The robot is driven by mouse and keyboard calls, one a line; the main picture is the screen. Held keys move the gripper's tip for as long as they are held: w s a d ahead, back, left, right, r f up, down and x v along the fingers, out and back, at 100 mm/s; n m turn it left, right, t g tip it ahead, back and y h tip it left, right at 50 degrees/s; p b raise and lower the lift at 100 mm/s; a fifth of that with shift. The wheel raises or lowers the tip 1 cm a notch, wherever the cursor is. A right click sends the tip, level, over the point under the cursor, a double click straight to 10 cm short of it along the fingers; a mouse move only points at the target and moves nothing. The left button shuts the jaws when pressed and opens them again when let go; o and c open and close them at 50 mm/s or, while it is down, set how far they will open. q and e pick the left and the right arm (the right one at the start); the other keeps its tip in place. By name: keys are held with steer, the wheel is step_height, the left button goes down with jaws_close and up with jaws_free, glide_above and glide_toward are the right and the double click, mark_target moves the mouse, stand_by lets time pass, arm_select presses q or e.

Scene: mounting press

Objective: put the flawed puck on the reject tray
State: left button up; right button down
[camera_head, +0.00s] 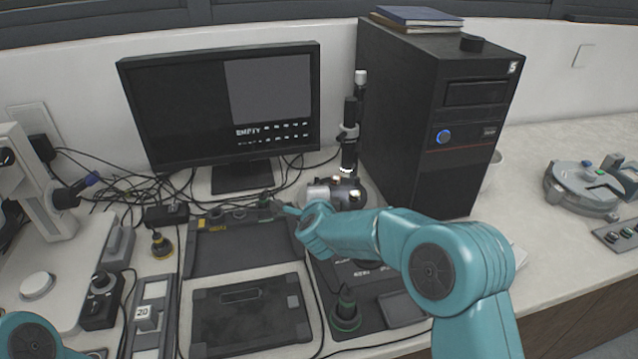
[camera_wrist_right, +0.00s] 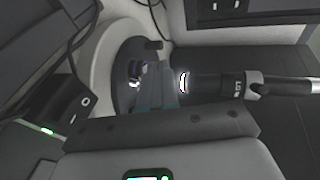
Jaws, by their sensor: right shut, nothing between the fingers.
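My right gripper (camera_head: 284,207) is shut and empty. Its tips are small and partly hidden by my own wrist, beside the microscope (camera_head: 348,140) and above the back edge of a black tray (camera_head: 240,262). In the right wrist view, the lit microscope objective (camera_wrist_right: 186,82) is close by, over a dark round stage (camera_wrist_right: 125,75). Small dark round pieces (camera_head: 240,213) stand along the tray's back edge. I cannot tell whether one is the flawed puck. A yellow label (camera_head: 218,226) on this tray is unreadable. I cannot tell which tray is the reject tray. My left gripper is out of view.
A monitor (camera_head: 222,105) reading "EMPTY" and a black computer tower (camera_head: 440,110) stand behind. A second black tray (camera_head: 250,343) lies in front. Loose cables (camera_head: 125,187) run at the left. The white counter at right has free room beside a round grey device (camera_head: 583,190).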

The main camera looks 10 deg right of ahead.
mark_target(317, 180)
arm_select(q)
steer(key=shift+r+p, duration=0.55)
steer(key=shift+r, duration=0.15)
arm_select(e)
steer(key=x, duration=0.6)
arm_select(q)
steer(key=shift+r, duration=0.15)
arm_select(e)
steer(key=shift+a+r, duration=0.1)
steer(key=shift+r, duration=0.05)
steer(key=shift+h+p, duration=0.3)
steer(key=shift+p, duration=0.05)
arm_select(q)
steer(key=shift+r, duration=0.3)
